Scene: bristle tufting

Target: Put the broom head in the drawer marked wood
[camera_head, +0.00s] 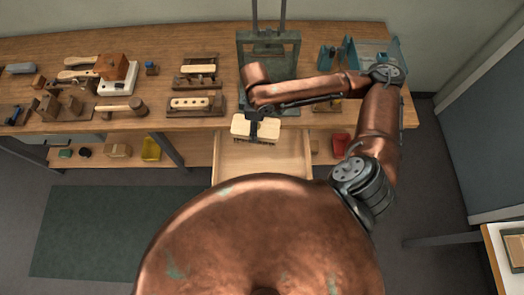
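The broom head, a pale wooden block (240,127) with short dark bristles below it, is just in front of the bench's front edge. My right gripper (255,127), on the copper arm from the right, is over the middle of the block and appears shut on it. Its fingertips are small and partly hidden. Below is an open wooden drawer (297,157), pulled out from under the bench. Its visible floor looks empty, and its near end is hidden by my copper body. No mark on the drawer is readable. My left gripper is out of view.
The workbench (160,70) carries several brushes, wooden blocks and a mallet (122,107) at left. A dark press frame (268,60) stands behind my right gripper. A lower shelf holds a yellow bin (151,149) and a red bin (340,146). A green mat (95,230) lies on the floor.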

